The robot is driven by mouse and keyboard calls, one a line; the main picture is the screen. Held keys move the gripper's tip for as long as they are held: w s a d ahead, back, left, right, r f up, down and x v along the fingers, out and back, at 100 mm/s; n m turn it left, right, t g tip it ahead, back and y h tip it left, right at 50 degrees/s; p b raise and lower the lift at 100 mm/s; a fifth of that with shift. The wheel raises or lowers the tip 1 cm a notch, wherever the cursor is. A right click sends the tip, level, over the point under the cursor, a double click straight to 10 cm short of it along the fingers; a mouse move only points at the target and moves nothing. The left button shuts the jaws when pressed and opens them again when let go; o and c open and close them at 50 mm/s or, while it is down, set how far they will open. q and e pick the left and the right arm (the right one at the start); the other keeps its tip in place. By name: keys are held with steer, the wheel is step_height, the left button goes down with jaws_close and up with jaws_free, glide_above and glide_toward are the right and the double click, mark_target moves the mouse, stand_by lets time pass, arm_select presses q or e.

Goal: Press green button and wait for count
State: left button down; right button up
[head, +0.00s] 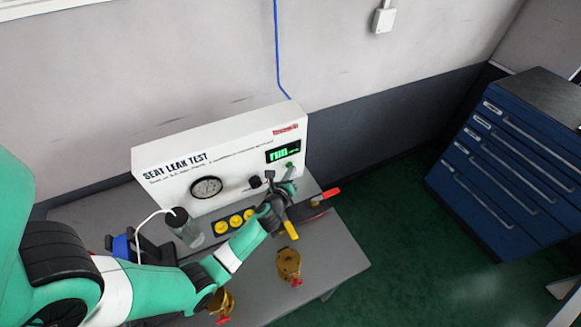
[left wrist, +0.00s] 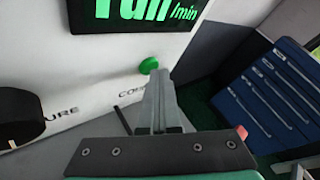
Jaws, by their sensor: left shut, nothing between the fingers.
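The green button (left wrist: 148,65) sits on the white panel of the SEAT LEAK TEST box (head: 160,182), just below the display (head: 283,153). The display shows green characters that look like "run", with "/min" beside them in the left wrist view. My left gripper (head: 289,177) is shut and empty in front of the panel. In the left wrist view its fingertips (left wrist: 158,74) overlap the lower right edge of the button; whether they touch or press it I cannot tell. The button is small and partly hidden in the head view (head: 290,165). My right gripper is not in view.
A gauge (head: 206,187) and a black knob (head: 254,181) are on the panel. A clear jar (head: 185,230) with a white tube, yellow round parts (head: 222,228) and a brass valve (head: 288,263) stand on the grey bench (head: 335,255). A red handle (head: 326,194) lies close by the gripper.

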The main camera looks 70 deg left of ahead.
arm_select(q)
steer(key=shift+d, duration=0.8)
steer(key=shift+w, duration=0.1)
steer(key=shift+w+d, duration=0.15)
steer(key=shift+d, duration=2.35)
